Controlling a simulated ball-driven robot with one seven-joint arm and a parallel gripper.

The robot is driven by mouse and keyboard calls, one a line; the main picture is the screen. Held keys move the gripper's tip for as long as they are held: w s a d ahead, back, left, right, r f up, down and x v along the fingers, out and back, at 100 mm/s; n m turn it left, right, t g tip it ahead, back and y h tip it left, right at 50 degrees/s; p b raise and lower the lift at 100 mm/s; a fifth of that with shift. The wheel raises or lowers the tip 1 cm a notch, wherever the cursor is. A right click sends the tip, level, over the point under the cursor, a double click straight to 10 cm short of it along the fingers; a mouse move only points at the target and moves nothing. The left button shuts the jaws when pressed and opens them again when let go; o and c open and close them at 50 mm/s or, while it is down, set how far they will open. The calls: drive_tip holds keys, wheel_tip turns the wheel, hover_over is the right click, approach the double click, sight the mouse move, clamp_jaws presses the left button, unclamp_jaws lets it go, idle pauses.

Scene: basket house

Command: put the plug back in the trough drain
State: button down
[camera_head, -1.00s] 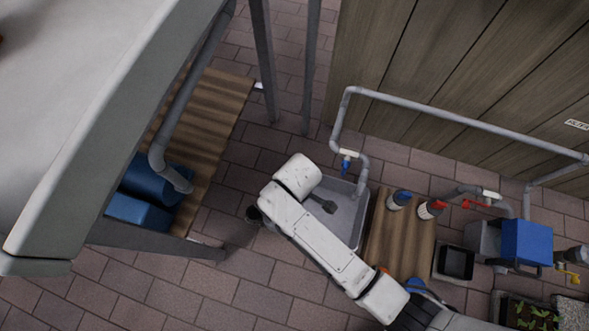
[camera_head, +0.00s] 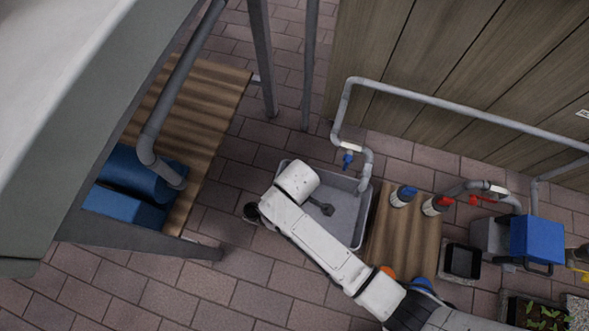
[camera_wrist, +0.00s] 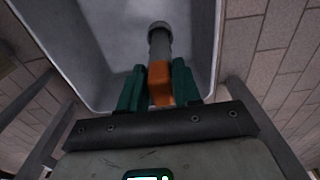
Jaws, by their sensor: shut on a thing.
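The trough (camera_head: 347,226) is a grey open basin on the paving, partly covered by my arm in the head view. Its pale wall also shows in the wrist view (camera_wrist: 75,40). My gripper (camera_wrist: 159,72) has green fingers and is shut on the orange part of the plug (camera_wrist: 160,85). A grey cylinder extends from this orange part toward the trough floor. The fingers are over the trough's inside. The drain hole is not visible, and I cannot tell whether the cylinder's far end touches the floor.
A grey pipe with a blue-handled tap (camera_head: 348,160) stands at the trough's back right. A wooden bench (camera_head: 385,245) with bottles is close on the right. Bare paving lies in front.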

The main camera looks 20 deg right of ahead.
drive_tip(key=c, duration=0.8)
unclamp_jaws()
drive_tip(key=shift+f, duration=0.1)
wheel_tip(320, 180, up, 13)
drive_tip(key=p, duration=0.6)
drive_tip(key=shift+s+d+f, duration=0.1)
drive_tip(key=shift+d+f, duration=0.05)
drive_tip(key=s+d+r+m, duration=0.3)
drive_tip(key=s+d+m, duration=0.1)
drive_tip(key=d, duration=0.2)
drive_tip(key=s+d+r+m, duration=0.3)
drive_tip(key=s+d, duration=0.1)
drive_tip(key=d, duration=0.3)
drive_tip(key=s+d+r+m, duration=0.4)
drive_tip(key=s+d, duration=0.1)
drive_tip(key=d, duration=0.2)
drive_tip(key=shift+d+m+t+h, duration=0.25)
drive_tip(key=shift+m+t+h, duration=0.05)
drive_tip(key=shift+t, duration=0.1)
